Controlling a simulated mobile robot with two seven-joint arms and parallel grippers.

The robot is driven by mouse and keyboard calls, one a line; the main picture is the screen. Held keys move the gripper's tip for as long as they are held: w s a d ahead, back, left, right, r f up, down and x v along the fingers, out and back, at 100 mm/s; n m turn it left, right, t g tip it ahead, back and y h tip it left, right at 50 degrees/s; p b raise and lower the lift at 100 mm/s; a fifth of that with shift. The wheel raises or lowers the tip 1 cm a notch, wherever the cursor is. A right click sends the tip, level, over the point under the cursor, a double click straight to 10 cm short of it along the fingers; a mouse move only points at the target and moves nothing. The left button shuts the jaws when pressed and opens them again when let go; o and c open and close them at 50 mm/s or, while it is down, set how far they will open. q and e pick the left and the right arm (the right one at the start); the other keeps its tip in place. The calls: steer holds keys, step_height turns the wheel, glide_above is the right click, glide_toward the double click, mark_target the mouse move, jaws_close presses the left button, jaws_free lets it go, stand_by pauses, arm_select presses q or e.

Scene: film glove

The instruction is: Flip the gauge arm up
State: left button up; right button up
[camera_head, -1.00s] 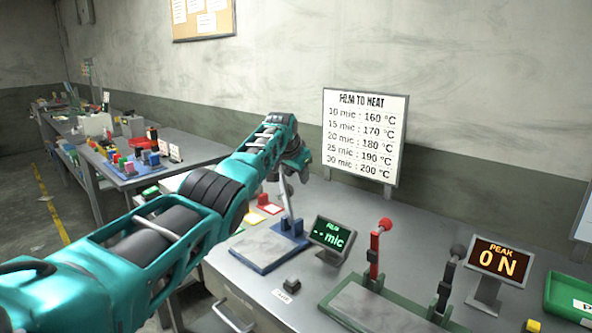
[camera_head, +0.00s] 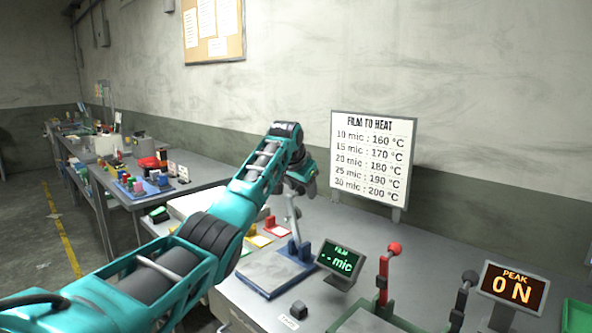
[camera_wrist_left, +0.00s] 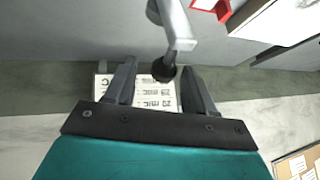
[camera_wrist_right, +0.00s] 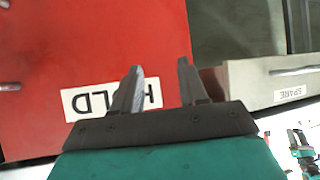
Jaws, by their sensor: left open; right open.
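The gauge arm (camera_head: 293,217) is a thin grey rod that rises steeply from a blue hinge block on the gauge base (camera_head: 268,275), a flat grey plate. My left gripper (camera_head: 298,188) is at the rod's top, and the arm partly hides it. In the left wrist view the gauge arm (camera_wrist_left: 174,25) ends in a dark round tip, seen between the open fingers (camera_wrist_left: 160,80); I cannot tell whether they touch it. My right gripper (camera_wrist_right: 158,75) is open and empty, facing a red front labelled HOLD (camera_wrist_right: 95,45); it is outside the head view.
The film display (camera_head: 339,260) reads "-- mic", right of the gauge. Red-knobbed (camera_head: 388,270) and dark-knobbed (camera_head: 462,295) levers stand farther right, near the PEAK display (camera_head: 513,287). The film-to-heat board (camera_head: 372,155) stands behind. Coloured cards (camera_head: 268,232) lie behind the gauge.

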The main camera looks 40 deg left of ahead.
arm_select(q)
steer(key=v, duration=0.8)
steer(key=shift+s+d+b, duration=0.15)
steer(key=shift+s+b, duration=0.05)
steer(key=shift+b, duration=0.15)
steer(key=shift+r, duration=0.1)
